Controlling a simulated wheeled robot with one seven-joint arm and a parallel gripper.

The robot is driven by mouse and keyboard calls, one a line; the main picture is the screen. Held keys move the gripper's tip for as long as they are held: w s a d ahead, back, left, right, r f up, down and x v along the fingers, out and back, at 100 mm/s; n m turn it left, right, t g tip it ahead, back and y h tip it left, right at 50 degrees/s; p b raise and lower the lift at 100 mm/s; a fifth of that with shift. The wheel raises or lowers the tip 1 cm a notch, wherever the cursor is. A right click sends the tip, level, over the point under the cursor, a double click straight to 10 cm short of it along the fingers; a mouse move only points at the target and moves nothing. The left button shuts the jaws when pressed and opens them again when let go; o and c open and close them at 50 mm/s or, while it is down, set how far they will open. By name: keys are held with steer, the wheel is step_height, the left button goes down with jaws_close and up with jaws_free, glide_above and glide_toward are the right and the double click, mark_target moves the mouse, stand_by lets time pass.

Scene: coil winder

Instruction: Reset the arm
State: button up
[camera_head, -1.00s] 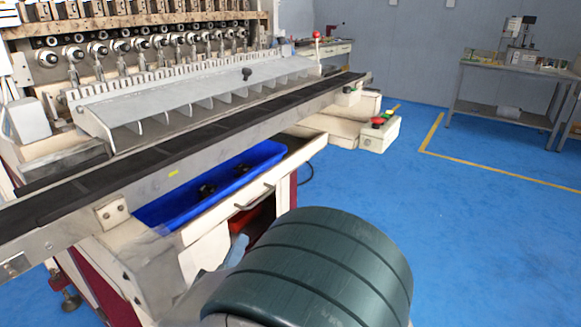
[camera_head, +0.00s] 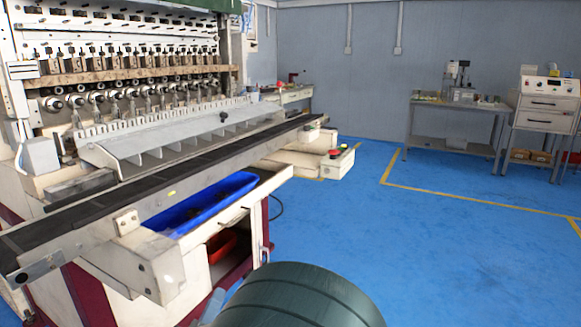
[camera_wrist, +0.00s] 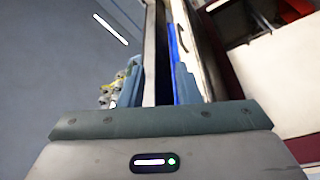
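My arm shows as a dark green rounded link at the bottom of the head view. The coil winder (camera_head: 130,85) stands at the left of the head view, with a row of spindles above a sloped grey cover (camera_head: 185,138) and a long dark conveyor rail (camera_head: 160,172). My arm link is in front of and to the right of the machine.
A blue tray (camera_head: 205,200) sits in the machine's open drawer below the rail. A red bin (camera_head: 222,245) is lower down. Benches with equipment (camera_head: 455,110) and a drawer cabinet (camera_head: 548,105) stand at the back right. The blue floor (camera_head: 440,240) between is clear.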

steer(key=d+r+m+g+h+p, duration=0.25)
steer(key=d+g+p, duration=0.2)
steer(key=d, duration=0.45)
steer(key=s+d+r+m+g+h+p, duration=0.1)
steer(key=d+r+m+g+h+p, duration=0.1)
steer(key=d+r+g+p, duration=0.45)
steer(key=d+r+m+g+h+p, duration=0.1)
steer(key=d+m+g+h+p, duration=0.15)
steer(key=d, duration=0.85)
steer(key=s+d+r+m+g+y+p, duration=0.1)
steer(key=s+d+r+g+y+p, duration=0.3)
steer(key=s+r+g+y+p, duration=0.25)
step_height(320, 180, up, 8)
steer(key=s+a+m+t+y+p, duration=0.1)
steer(key=m+t+y+p, duration=0.1)
steer(key=p, duration=0.7)
steer(key=shift+s+r+t+y, duration=0.25)
steer(key=shift+s+t+y, duration=0.25)
steer(key=shift+y, duration=0.65)
